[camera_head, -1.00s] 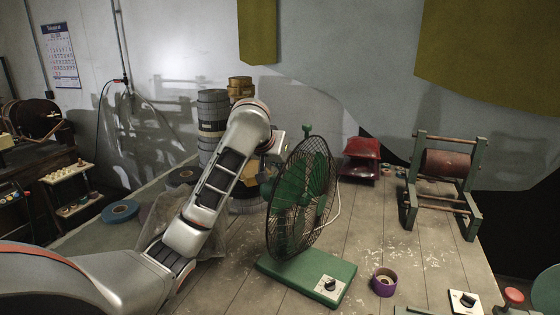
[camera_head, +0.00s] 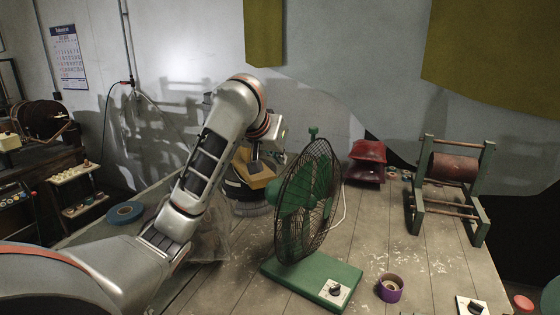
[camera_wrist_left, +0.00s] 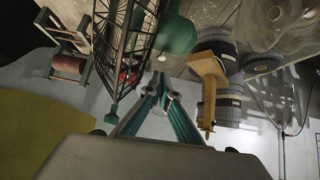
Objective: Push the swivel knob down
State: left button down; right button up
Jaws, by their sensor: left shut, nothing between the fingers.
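The green fan (camera_head: 302,205) stands on a green base (camera_head: 312,283) in the middle of the table, its round wire cage facing right. A small green knob-like piece (camera_head: 313,132) sticks up from the top of the cage; it also shows in the left wrist view (camera_wrist_left: 112,117), where the scene looks upside down. The green motor housing (camera_wrist_left: 178,36) is behind the cage.
Stacked tape rolls (camera_wrist_left: 226,100) stand behind the gripper. A purple tape roll (camera_head: 390,288) lies right of the fan base. A winding frame (camera_head: 450,180) and red trays (camera_head: 367,162) stand farther right. The table between has free room.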

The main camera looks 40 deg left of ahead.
pick_arm(q)
notch_tip(320, 180, up, 5)
jog(key=x, duration=0.3)
jog(key=s+f+x, duration=0.1)
jog(key=x, duration=0.3)
jog(key=s+f+x, duration=0.1)
jog(key=x, duration=0.2)
jog(key=shift+w+f, duration=0.2)
jog(key=shift+w, duration=0.15)
jog(key=shift+f, duration=0.55)
jog(key=shift+f, duration=0.1)
jog(key=shift+f, duration=0.95)
jog(key=shift+s+f, duration=0.15)
jog(key=shift+d, duration=0.1)
